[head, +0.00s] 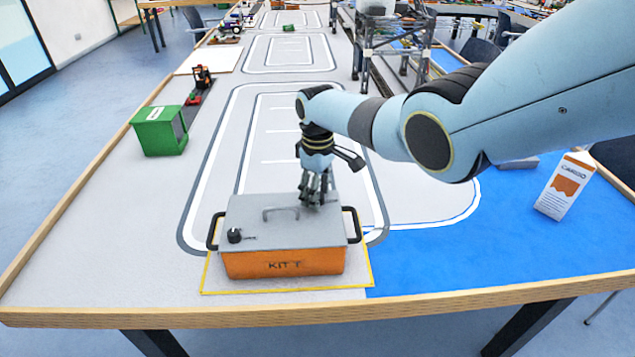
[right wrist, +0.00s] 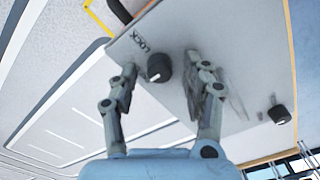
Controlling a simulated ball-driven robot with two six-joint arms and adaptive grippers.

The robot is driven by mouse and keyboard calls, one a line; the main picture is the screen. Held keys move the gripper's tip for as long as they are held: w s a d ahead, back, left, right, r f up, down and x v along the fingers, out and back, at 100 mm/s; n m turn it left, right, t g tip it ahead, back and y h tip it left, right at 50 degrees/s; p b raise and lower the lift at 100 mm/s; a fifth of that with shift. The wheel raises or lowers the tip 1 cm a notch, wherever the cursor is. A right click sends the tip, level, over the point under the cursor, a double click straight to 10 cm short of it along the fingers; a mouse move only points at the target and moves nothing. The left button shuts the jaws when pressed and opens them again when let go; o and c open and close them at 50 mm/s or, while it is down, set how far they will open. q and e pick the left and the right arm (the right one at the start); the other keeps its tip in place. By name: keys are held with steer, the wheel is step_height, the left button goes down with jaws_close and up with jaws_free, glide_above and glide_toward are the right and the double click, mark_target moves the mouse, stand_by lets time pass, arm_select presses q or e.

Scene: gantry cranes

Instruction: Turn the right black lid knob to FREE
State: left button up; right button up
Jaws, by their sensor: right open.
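The orange box (head: 284,264) has a grey lid (head: 262,231) and stands near the table's front edge. My right gripper (head: 316,201) points down over the lid's right part and hides the right knob in the head view. In the right wrist view the black right knob (right wrist: 158,68) sits between the fingers of the open right gripper (right wrist: 161,64), with a gap at each side. Lettering that seems to read LOCK (right wrist: 140,43) is beside it. Which way the knob points is unclear. The black left knob (head: 234,236) is on the lid's left. My left gripper is not in view.
The lid has a grey handle (head: 281,211) in the middle, close to my gripper. A black side handle (head: 352,225) is at the box's right. A green container (head: 160,131) stands back left, a white-and-orange carton (head: 566,186) at the right. The blue area (head: 470,245) between is clear.

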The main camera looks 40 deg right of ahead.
step_height(320, 180, up, 12)
stand_by(0.4)
steer(key=shift+f, duration=0.1)
stand_by(0.3)
